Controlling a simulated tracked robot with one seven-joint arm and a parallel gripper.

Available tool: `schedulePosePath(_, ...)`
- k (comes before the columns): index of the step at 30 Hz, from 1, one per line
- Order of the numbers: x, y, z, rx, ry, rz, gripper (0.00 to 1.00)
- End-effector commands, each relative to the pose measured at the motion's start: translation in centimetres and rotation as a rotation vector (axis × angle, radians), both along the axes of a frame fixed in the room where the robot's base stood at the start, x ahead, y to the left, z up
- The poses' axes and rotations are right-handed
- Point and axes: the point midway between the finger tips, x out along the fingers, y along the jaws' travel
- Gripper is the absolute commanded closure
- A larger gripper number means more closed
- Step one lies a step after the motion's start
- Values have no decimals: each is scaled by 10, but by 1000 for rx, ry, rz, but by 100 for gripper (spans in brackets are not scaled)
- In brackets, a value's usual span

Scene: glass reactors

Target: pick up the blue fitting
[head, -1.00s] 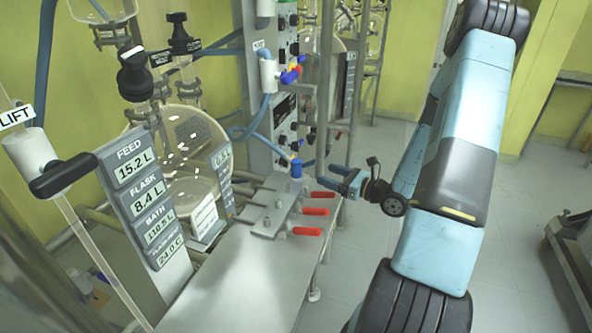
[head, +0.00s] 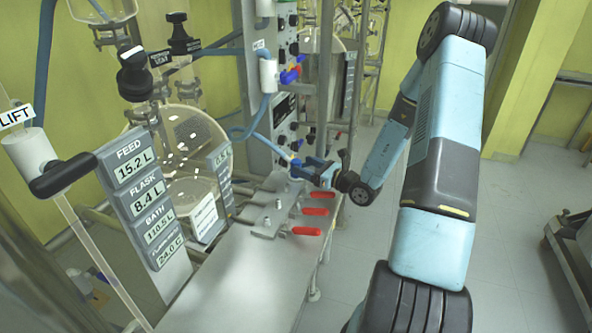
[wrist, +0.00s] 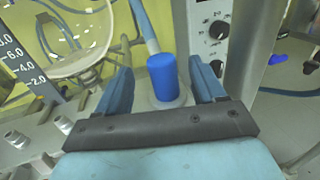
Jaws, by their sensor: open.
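The blue fitting (wrist: 162,78) is a short upright blue cylinder with a blue hose rising from its top. In the wrist view it stands between the two fingers of my open gripper (wrist: 164,84), with a gap to the right finger and a gap to the left one. In the head view my gripper (head: 308,167) reaches in from the right at the fitting's place, above the back of the metal bench. There the gripper mostly hides the fitting.
Several red-handled valves (head: 313,211) lie on the metal bench (head: 240,270) just in front of my gripper. A control panel column (head: 283,110) with knobs stands close behind. The glass vessel (head: 190,150) and display panel (head: 145,195) are to the left.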

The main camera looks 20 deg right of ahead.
Motion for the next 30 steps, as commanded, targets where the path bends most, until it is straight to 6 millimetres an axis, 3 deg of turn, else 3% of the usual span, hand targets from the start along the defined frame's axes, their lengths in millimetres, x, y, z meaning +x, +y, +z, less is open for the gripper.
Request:
schedulePosePath(9, 32, 25, -1, -1, -1, 3, 31)
schedulePosePath(16, 33, 26, -1, 0, 0, 2, 31)
schedulePosePath(30, 33, 26, -1, -1, -1, 2, 75)
